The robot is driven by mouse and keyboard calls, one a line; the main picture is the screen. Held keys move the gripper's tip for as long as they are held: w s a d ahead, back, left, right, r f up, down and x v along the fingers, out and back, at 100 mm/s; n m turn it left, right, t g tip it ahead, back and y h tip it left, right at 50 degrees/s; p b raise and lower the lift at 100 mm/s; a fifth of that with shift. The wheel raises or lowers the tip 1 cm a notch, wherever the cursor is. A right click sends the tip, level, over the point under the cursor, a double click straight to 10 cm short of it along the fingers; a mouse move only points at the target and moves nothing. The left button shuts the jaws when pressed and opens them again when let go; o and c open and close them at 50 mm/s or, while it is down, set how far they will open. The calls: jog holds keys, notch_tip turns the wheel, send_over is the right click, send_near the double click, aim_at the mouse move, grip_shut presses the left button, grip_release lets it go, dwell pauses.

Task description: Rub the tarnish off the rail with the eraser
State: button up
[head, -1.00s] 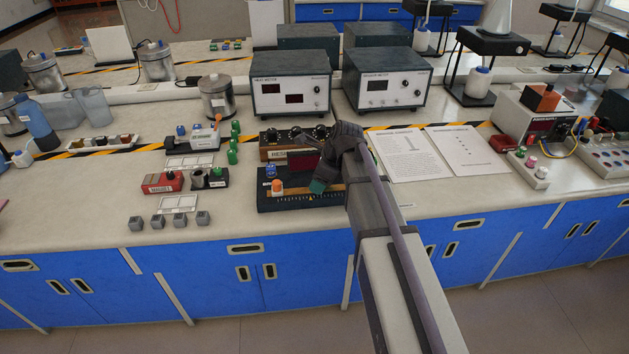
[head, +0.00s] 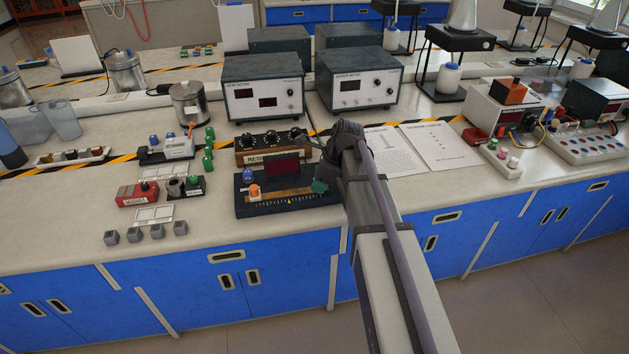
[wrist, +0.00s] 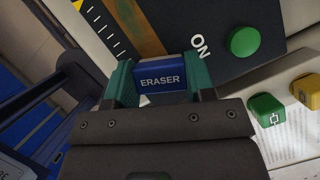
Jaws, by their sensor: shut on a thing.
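My gripper (head: 320,186) is at the right end of a black instrument base (head: 300,207) on the bench. In the wrist view its green fingers (wrist: 160,82) are shut on a blue eraser (wrist: 161,80) lettered ERASER. The rail (head: 280,195), a brownish strip beside a tick scale, runs along the base. In the wrist view the rail (wrist: 136,26) reaches the eraser's far edge. I cannot tell whether they touch. The eraser is hidden in the head view.
A green button (wrist: 243,41) sits by the ON label, right of the eraser. Orange (head: 254,191) and blue (head: 247,175) knobs stand at the base's left. A resistance box (head: 262,152) stands behind. Paper sheets (head: 440,147) lie to the right. Bare bench shows at front left.

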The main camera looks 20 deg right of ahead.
aim_at(281, 193)
jog(key=shift+f, duration=0.2)
jog(key=shift+s+r, duration=0.1)
jog(key=shift+r, duration=0.05)
jog(key=shift+w+a, duration=0.15)
jog(key=shift+a, duration=0.65)
jog(key=shift+w+a, duration=0.1)
jog(key=shift+a, duration=0.65)
jog(key=shift+w+a, duration=0.15)
jog(key=shift+a, duration=1.65)
jog(key=shift+c, duration=0.3)
jog(key=shift+w+a, duration=0.15)
jog(key=shift+a, duration=0.75)
jog(key=shift+w+a, duration=0.1)
jog(key=shift+a, duration=0.75)
notch_tip(281, 193, up, 6)
jog(key=p, duration=0.6)
jog(key=shift+d, duration=0.1)
